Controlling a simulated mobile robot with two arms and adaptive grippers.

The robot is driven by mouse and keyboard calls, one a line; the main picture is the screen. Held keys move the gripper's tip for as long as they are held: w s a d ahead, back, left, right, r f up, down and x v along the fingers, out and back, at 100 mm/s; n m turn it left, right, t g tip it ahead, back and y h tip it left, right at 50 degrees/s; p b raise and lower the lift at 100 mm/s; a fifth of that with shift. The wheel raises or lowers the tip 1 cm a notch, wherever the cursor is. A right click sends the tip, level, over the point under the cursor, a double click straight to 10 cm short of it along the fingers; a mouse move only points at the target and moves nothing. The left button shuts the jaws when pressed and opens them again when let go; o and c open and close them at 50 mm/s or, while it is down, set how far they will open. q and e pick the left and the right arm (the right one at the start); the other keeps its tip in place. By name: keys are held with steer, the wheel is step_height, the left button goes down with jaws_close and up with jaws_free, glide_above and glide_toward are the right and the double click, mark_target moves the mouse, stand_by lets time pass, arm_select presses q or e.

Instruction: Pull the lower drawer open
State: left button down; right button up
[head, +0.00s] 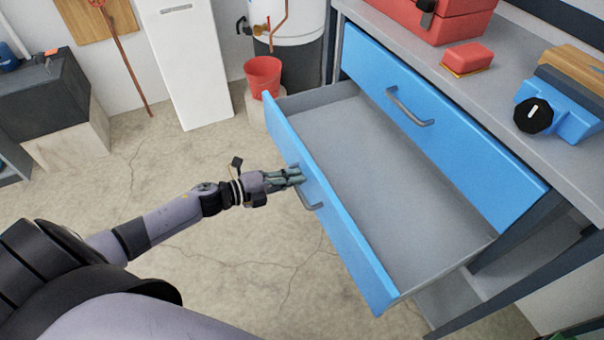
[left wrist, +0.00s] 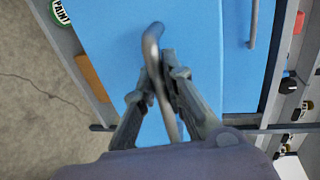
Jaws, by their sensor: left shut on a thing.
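The lower drawer (head: 345,150) has a blue front and an empty grey inside, and it stands pulled far out from the workbench. My left gripper (head: 297,176) is at the outer face of its front, at the grey bar handle (head: 311,198). In the left wrist view, the fingers of my left gripper (left wrist: 160,75) are shut on the curved handle (left wrist: 152,42), against the blue drawer front (left wrist: 110,40). The upper drawer (head: 440,125), also blue with a grey handle (head: 408,108), is closed. My right gripper is not in view.
On the grey workbench top (head: 400,40) are a red toolbox (head: 440,20), a red block (head: 468,58) and a blue tool with a black knob (head: 560,108). A red bucket (head: 263,76) stands near the drawer's far corner. The concrete floor before the drawer is clear.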

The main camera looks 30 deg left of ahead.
arm_select(q)
steer(key=shift+s+a, duration=0.4)
steer(key=shift+s, duration=0.1)
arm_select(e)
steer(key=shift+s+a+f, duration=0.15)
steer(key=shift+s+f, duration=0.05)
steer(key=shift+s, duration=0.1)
arm_select(q)
steer(key=c, duration=1.9)
jaws_free()
steer(key=v, duration=1.2)
steer(key=shift+f, duration=0.1)
